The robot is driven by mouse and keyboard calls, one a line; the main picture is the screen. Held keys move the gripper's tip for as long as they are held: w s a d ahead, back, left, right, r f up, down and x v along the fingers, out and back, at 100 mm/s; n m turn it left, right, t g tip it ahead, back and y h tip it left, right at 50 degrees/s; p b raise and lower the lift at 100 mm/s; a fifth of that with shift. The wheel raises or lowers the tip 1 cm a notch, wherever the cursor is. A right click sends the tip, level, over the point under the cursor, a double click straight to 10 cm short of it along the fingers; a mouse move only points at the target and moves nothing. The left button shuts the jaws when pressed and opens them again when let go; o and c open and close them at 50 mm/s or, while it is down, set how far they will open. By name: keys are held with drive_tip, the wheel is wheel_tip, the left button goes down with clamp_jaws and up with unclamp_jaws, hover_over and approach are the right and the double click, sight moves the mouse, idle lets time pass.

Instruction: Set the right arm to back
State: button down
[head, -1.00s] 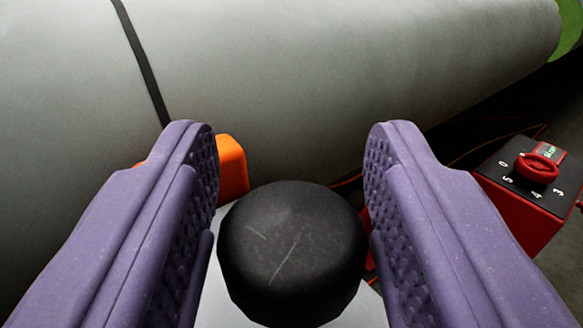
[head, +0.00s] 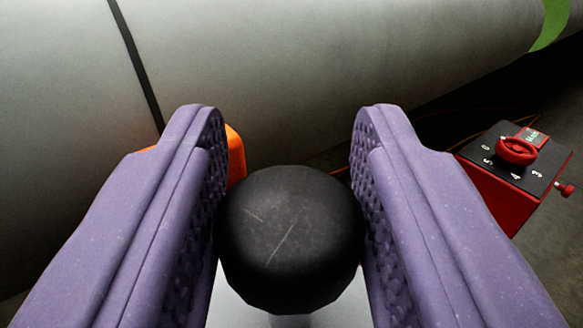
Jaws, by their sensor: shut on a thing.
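My gripper (head: 288,215) has two purple fingers with studded inner pads. It is shut on a black round knob (head: 290,235), with one pad against each side. The knob has light scratches on its top and sits above a pale grey surface (head: 235,308) at the bottom of the view. I cannot tell which way the arm under the knob is set, as its lower part is hidden by the knob and my fingers.
A large grey cylinder-like body (head: 290,70) with a dark band (head: 137,65) and a green end strip (head: 550,28) lies across the back. An orange part (head: 236,155) shows behind the left finger. A red box (head: 490,190) with a red dial (head: 515,150) stands at right.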

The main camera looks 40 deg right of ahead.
drive_tip(key=c, duration=0.7)
unclamp_jaws()
drive_tip(key=p+v, duration=0.1)
drive_tip(key=v, duration=0.7)
drive_tip(key=shift+w, duration=0.1)
